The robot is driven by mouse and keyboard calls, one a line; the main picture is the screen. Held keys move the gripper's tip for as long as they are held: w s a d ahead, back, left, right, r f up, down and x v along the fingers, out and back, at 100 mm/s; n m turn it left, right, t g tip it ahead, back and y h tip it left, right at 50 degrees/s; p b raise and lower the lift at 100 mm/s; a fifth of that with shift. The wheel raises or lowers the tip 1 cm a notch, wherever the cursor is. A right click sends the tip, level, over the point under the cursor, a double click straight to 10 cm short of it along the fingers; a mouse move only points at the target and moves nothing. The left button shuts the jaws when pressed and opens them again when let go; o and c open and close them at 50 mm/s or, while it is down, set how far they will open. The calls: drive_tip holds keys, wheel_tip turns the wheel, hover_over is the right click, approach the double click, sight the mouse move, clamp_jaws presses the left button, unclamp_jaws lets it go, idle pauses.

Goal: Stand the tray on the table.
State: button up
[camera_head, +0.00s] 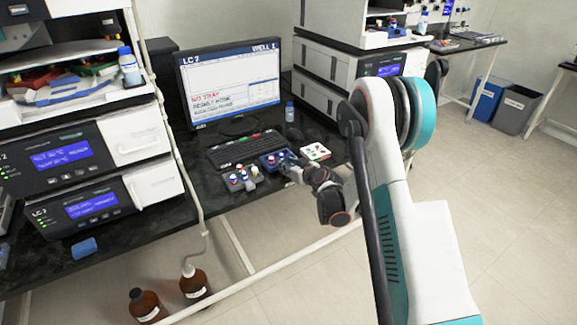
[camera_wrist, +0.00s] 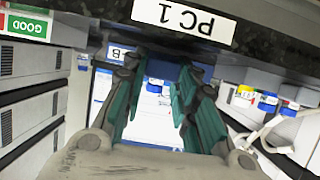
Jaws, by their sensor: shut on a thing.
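The blue tray (camera_head: 270,165) carries small vials with red and white caps. It is at the table's front edge, before the keyboard. My gripper (camera_head: 289,166) reaches in from the right and is shut at the tray's near right side. In the wrist view, which is upside down, my gripper's green-padded fingers (camera_wrist: 156,82) frame a strip of blue, apparently the tray (camera_wrist: 165,68). Most of the tray is hidden there. I cannot tell whether its base touches the dark table (camera_head: 215,190).
A grey rack (camera_head: 242,182) with capped vials stands close on the left. A white card-like piece (camera_head: 315,152) with red marks lies on the right. The keyboard (camera_head: 245,149), monitor (camera_head: 230,85), mouse (camera_head: 294,132) and a small bottle (camera_head: 289,111) are behind.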

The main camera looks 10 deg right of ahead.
drive_tip(key=shift+f, duration=0.3)
drive_tip(key=o, duration=1.1)
